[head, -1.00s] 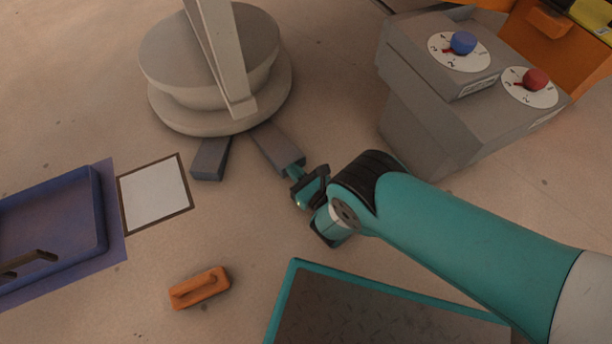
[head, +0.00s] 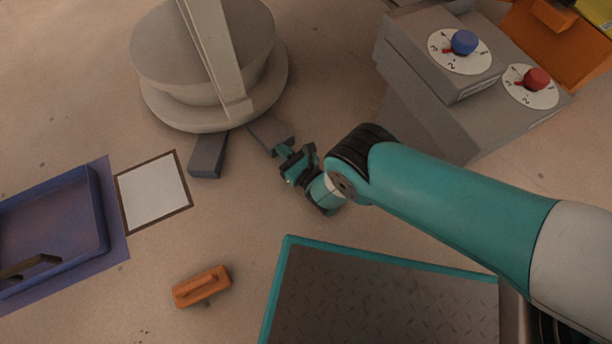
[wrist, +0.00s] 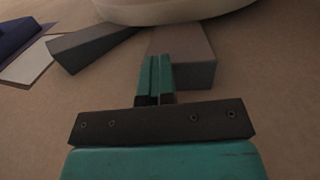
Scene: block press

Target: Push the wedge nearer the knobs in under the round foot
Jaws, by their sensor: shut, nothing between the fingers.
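The round foot (head: 160,108) is a wide pale grey disc at the top left of the head view; its edge also shows at the top of the wrist view (wrist: 175,12). The grey wedge nearer the knobs (head: 268,134) points in under the foot's near edge, its thick end outward. It also shows in the wrist view (wrist: 197,55). The other grey wedge (head: 207,156) lies to its left, also with its inner end at the foot. My gripper (head: 283,152) is shut and empty, its fingertips at the near wedge's outer end; contact seems likely but is hard to tell.
The grey console with a blue knob (head: 463,42) and a red knob (head: 537,78) stands right of the foot. A blue tray (head: 104,215), a white framed panel (head: 153,192) and an orange handled block (head: 201,286) lie left. Floor between is clear.

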